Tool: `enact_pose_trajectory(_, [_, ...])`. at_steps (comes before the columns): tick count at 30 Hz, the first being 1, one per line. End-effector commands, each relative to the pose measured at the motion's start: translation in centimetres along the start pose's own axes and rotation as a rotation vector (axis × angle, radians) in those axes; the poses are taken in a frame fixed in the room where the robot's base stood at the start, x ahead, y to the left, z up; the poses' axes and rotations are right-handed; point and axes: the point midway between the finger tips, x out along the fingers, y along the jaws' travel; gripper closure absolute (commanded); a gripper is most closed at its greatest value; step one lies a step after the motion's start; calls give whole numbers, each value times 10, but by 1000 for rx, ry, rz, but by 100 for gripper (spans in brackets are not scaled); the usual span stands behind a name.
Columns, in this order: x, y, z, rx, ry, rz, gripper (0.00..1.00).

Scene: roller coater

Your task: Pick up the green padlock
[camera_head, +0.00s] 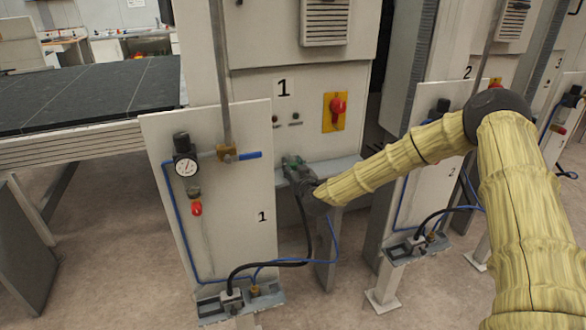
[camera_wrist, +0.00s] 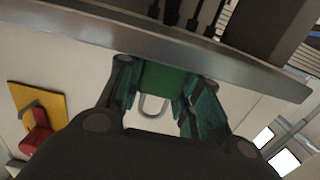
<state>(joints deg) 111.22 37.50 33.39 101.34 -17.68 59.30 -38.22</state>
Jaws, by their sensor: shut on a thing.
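The green padlock (camera_wrist: 165,80) is in the wrist view, between the two fingers of my gripper (camera_wrist: 162,92). Its grey shackle loop (camera_wrist: 153,107) points down in that picture. My gripper is shut on the padlock's body, with teal pads at its sides. The top of the padlock in that view meets the edge of a grey metal ledge (camera_wrist: 190,45); I cannot tell whether they touch. In the head view my gripper (camera_head: 296,168) is at the ledge (camera_head: 335,172) below the number 1 cabinet, and the padlock cannot be made out clearly there.
A panel (camera_head: 230,235) with a gauge (camera_head: 186,163), blue tubing and a red knob stands left of my gripper. A red switch on a yellow plate (camera_head: 328,122) is on the cabinet above. Black and blue hoses hang below. A second similar station (camera_head: 430,190) is at right.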

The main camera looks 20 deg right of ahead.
Motion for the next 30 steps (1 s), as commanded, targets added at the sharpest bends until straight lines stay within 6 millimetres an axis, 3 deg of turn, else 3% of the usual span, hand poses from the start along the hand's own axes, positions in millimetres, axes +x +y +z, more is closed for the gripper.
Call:
enact_pose_trajectory(18, [-4,0,-75,0,3,0,92])
enact_pose_trajectory(30, [-5,0,-96,1,1,0,92])
